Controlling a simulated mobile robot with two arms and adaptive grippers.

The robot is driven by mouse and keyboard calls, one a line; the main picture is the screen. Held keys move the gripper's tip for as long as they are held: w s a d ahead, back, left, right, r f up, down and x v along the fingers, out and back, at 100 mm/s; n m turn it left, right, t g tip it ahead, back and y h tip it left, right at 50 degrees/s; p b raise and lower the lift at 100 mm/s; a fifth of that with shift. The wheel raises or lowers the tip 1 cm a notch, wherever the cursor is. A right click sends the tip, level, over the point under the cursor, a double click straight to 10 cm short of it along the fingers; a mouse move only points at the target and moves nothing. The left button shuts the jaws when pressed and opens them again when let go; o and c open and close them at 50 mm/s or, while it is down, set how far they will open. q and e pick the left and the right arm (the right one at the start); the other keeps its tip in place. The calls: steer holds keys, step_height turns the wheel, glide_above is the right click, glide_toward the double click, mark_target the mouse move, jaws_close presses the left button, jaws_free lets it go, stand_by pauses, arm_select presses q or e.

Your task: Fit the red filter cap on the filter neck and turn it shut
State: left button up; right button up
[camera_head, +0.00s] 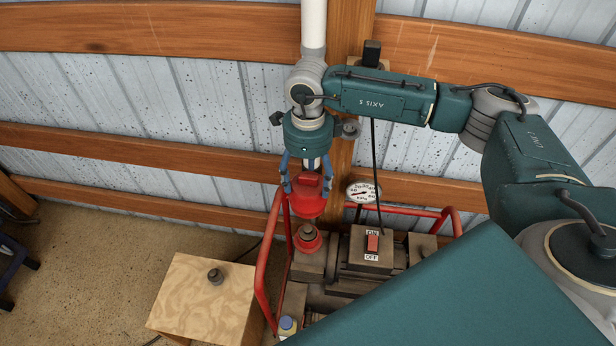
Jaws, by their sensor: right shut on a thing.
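The red filter cap (307,199) hangs upright between the blue fingers of my right gripper (306,181), which is shut on it. Its shape is a red dome with a raised grip on top. The filter neck (307,237) is a short stub with a red collar on top of the machine, just below the cap. The cap appears apart from the neck, with a small gap showing between them. My left gripper does not show.
A machine in a red tube frame (265,262) carries an ON/OFF switch (372,244). A round gauge (362,192) stands close right of the cap. A wooden box (203,298) with a dark knob stands left.

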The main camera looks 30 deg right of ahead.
steer(key=b, duration=1)
glide_above(308, 229)
step_height(308, 229, down, 12)
steer(key=shift+r+b, duration=0.1)
steer(key=shift+b, duration=0.35)
stand_by(0.8)
stand_by(0.3)
steer(key=shift+f+b, duration=3.75)
steer(key=shift+f, duration=0.85)
steer(key=o, duration=1.4)
steer(key=shift+o, duration=1)
steer(key=shift+r, duration=0.1)
